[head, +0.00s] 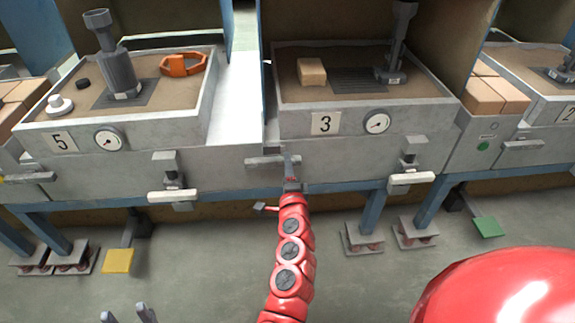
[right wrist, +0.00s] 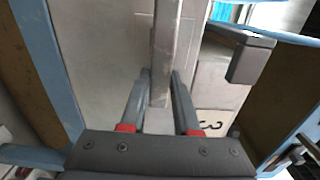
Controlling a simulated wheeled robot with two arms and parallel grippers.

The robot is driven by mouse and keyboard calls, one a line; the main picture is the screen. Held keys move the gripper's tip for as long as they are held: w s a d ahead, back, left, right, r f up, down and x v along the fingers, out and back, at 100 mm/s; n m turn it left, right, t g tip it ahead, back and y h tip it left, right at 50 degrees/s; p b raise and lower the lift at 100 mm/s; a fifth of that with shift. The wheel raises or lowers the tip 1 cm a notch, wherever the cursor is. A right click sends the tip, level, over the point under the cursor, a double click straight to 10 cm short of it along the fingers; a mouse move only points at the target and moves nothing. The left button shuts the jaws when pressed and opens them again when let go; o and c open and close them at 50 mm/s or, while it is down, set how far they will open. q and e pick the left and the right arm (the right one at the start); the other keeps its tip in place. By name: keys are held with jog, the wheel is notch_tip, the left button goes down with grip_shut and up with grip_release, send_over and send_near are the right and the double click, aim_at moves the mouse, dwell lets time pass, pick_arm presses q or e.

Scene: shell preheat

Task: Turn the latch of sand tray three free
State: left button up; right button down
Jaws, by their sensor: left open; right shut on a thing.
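My right gripper (head: 291,180) has come up from below and is shut on the latch. In the right wrist view, its fingers (right wrist: 160,95) stand either side of a grey bar (right wrist: 165,45). The fingertips' contact is partly hidden. My left gripper (head: 127,314) is open and empty, low at the bottom left, well away from the latch.
White handles (head: 172,196) and (head: 411,179) stick out from the fronts on both sides. Tray five (head: 95,150) is to the left. A yellow pedal (head: 118,261) and a green pedal (head: 488,227) are near the floor. Open floor lies in front.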

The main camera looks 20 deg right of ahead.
jog(key=shift+f, duration=0.15)
jog(key=c, duration=0.6)
grip_release()
jog(key=shift+c, duration=0.2)
jog(key=p+v, duration=0.5)
jog(key=v, duration=1.2)
jog(key=shift+s, duration=0.25)
jog(key=shift+r, duration=0.25)
